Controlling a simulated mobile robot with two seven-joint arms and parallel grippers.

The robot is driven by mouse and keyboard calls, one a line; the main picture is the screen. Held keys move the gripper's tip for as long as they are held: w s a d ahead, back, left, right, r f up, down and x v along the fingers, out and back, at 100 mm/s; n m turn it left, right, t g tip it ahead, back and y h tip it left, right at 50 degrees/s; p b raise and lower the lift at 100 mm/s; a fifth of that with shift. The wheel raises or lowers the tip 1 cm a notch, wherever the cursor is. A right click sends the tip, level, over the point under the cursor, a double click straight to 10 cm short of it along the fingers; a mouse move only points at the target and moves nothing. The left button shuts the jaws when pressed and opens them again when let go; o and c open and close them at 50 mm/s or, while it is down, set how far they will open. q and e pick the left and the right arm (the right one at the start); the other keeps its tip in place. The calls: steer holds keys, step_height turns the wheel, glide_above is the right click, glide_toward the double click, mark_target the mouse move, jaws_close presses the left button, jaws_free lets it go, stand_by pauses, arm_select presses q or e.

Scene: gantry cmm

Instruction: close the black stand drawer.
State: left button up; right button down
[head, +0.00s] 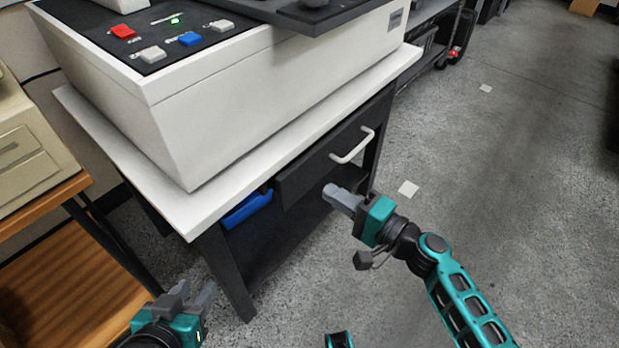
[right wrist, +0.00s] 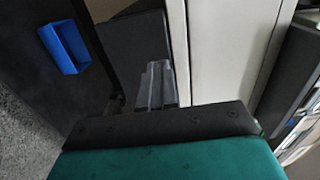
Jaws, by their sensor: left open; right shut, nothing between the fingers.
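The black stand drawer (head: 315,166) is under the white top of the black stand (head: 235,268), with a pale bar handle (head: 352,146) on its front. Its front lies close below the top's edge; how far it stands out is hard to tell. My right gripper (head: 332,192) is shut and empty, just below and in front of the drawer front. In the right wrist view its fingers (right wrist: 155,82) overlap a dark panel (right wrist: 135,45), likely the drawer front; contact cannot be told. My left gripper (head: 194,290) is open and empty, left of the stand's front leg.
A blue bin (head: 247,211) sits under the stand's top, left of the drawer; it also shows in the right wrist view (right wrist: 65,46). A white machine (head: 240,90) stands on top. A wooden table (head: 62,265) is at left. The grey floor (head: 520,170) at right is open.

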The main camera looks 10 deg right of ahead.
mark_target(298, 172)
steer(key=x, duration=0.6)
steer(key=shift+w+a, duration=0.2)
steer(key=shift+w, duration=0.1)
